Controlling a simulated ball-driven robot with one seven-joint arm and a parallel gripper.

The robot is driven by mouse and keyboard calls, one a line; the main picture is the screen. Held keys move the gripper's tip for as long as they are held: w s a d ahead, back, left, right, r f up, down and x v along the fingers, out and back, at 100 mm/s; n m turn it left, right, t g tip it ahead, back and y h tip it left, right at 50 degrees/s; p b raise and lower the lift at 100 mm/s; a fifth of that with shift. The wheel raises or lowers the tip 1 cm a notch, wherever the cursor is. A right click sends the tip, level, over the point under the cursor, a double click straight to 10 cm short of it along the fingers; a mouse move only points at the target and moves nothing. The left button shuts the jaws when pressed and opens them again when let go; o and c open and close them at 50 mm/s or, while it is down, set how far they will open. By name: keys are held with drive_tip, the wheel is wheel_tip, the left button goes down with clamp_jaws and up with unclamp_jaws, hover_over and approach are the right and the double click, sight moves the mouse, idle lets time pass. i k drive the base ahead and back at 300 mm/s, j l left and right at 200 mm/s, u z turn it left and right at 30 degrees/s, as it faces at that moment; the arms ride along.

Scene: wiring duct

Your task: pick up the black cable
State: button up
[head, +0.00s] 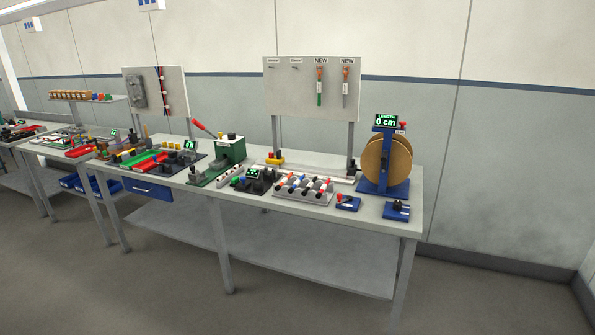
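I cannot single out the black cable with certainty. Thin dark and red strands (162,92) hang down the left upright board (181,112). A grey rack (317,198) on the bench holds several short rods with coloured and dark parts, too small to tell whether any is a cable. A large tan reel (399,159) stands on a blue stand at the bench's right end, its display reading "LENGTH 0 cm". My gripper is not in view.
The long grey workbench (386,222) has a lower shelf. A green machine with a red lever (231,151), a dark block tray (253,181) and small blue devices (397,211) stand on it. A pegboard (310,104) rises behind. The floor (290,305) in front is clear.

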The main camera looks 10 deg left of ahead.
sight(304, 192)
drive_tip(key=i+j, duration=0.4)
drive_tip(key=i, duration=0.2)
drive_tip(key=i+j, duration=0.4)
drive_tip(key=i, duration=0.2)
